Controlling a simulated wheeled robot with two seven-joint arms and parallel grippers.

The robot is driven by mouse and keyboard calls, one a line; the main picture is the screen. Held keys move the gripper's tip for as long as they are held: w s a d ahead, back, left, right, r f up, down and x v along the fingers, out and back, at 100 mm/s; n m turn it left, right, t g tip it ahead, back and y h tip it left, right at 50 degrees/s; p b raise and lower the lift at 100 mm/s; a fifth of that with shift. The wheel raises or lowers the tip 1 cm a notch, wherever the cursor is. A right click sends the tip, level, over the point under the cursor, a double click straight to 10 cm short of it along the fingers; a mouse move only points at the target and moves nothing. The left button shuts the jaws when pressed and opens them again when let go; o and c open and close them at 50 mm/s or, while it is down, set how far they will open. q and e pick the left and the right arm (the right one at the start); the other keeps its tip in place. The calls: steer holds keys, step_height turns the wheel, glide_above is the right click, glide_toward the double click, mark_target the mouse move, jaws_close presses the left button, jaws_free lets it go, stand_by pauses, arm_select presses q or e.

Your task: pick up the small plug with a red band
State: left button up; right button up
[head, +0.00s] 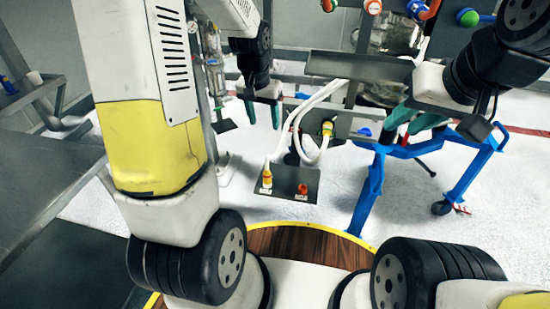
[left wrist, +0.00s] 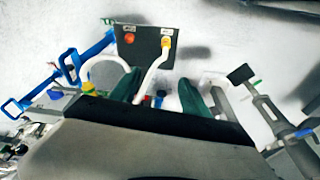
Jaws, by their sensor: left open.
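A small red-orange piece (head: 302,189), which looks like the plug with the red band, sits on the right part of a dark plate. It also shows in the left wrist view (left wrist: 130,38); the band itself is too small to make out. A yellow hose end (head: 267,178) is on the same plate to its left. My left gripper (head: 263,113) is open and empty, with its green fingers apart, above and behind the plate in the head view. In the left wrist view its fingers (left wrist: 160,92) point toward the plate. My right gripper (head: 412,121) appears open and empty at the right.
The dark plate (head: 283,195) has bare room around the red piece. A white hose (head: 297,125) curves above it to a yellow fitting (head: 327,129). A blue frame (head: 372,185) stands to the right. A grey table (head: 45,190) is at the left.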

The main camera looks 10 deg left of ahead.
mark_target(267, 173)
arm_select(q)
steer(key=w+f, duration=0.1)
steer(key=f, duration=0.5)
steer(key=w+f+m+g, duration=0.1)
steer(key=f, duration=0.6)
steer(key=w+f+g, duration=0.1)
steer(key=w+f, duration=0.1)
steer(key=f, duration=0.4)
steer(key=shift+f+y, duration=0.3)
steer(key=f, duration=0.8)
steer(key=shift+w+a+f, duration=0.1)
steer(key=shift+a, duration=0.1)
jaws_close()
